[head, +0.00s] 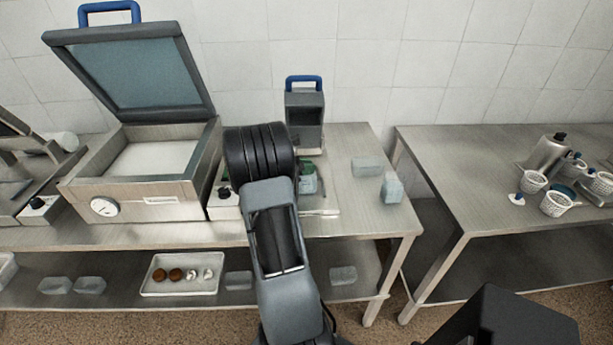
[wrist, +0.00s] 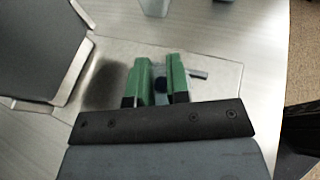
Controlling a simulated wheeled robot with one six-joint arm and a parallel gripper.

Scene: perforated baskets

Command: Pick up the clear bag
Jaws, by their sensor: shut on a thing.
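Pale, clear bag-like blocks lie on the table right of my arm: one flat block (head: 367,167) at the back and one taller block (head: 392,188) in front of it. A pale block (wrist: 155,6) also shows at the top edge of the wrist view. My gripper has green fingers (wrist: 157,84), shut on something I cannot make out. A dark round spot (wrist: 160,85) shows between the fingers; I cannot tell whether it is what they hold. In the head view my gripper (head: 308,178) is low over the table, partly hidden by my arm, apart from both blocks.
A machine with a raised lid (head: 145,170) stands left; a grey device with a blue handle (head: 305,108) stands behind my gripper. The lower shelf holds a tray (head: 180,290) and several pale blocks (head: 343,275). A second table (head: 450,185) with perforated baskets (head: 556,203) stands right, beyond a gap.

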